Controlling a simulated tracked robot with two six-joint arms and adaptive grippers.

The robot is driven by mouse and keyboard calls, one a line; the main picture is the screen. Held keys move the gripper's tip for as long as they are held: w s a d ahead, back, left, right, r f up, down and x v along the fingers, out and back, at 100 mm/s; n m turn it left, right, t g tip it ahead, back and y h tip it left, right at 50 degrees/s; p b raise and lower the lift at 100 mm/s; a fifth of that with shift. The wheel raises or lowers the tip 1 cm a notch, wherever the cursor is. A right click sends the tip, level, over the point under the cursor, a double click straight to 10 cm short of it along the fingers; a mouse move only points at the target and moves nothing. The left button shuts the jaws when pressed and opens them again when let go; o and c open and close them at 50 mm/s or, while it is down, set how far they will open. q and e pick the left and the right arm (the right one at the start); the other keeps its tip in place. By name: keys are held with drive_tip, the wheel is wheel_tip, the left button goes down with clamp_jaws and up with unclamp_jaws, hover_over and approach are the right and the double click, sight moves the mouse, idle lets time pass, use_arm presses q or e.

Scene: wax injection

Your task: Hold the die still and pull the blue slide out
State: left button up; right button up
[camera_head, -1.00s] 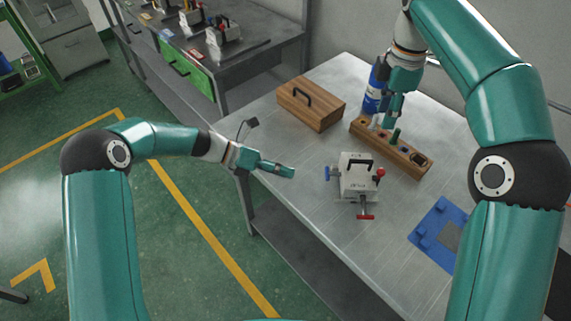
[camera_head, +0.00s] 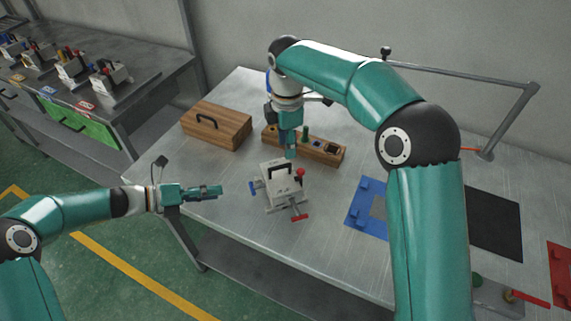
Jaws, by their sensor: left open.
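The pale metal die (camera_head: 281,190) stands on the grey table, with a dark handle on top, a red knob and a red T-handle. The blue slide's blue end (camera_head: 253,188) sticks out of the die's left side. My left gripper (camera_head: 214,191) is open and empty, left of the die and apart from the blue end. My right gripper (camera_head: 291,151) points down just behind the die's top. Its fingers are small and seen edge-on, so I cannot tell whether they are open, or whether they touch the die.
A wooden holder (camera_head: 328,153) with holes stands behind the die, partly hidden by my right gripper. A wooden box (camera_head: 218,126) with a handle is at the back left. A blue fixture (camera_head: 361,216) and a black mat (camera_head: 495,222) lie to the right.

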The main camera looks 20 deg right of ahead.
sight(287, 164)
wheel_tip(287, 164, down, 8)
drive_tip(key=shift+f, duration=0.1)
idle(0.4)
clamp_jaws()
